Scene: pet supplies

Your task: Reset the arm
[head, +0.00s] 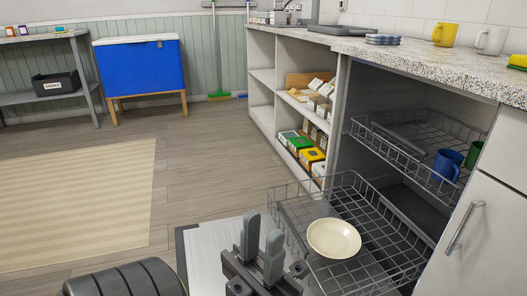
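My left gripper (264,225) is at the bottom centre of the head view, fingers pointing up in the picture. A gap shows between its two grey fingers, with nothing held in it. A cream bowl (334,238) sits to the right of the gripper, apart from it, in the pulled-out lower wire rack (385,222). The gripper appears beside the left edge of this rack, and its height relative to the rack is hard to tell. My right gripper is not in view.
An upper wire rack (418,138) holds a blue mug (446,165) and a green mug (473,155). A speckled counter (440,68) bears stacked plates (382,39) and mugs. Open shelves (262,76) hold several boxes.

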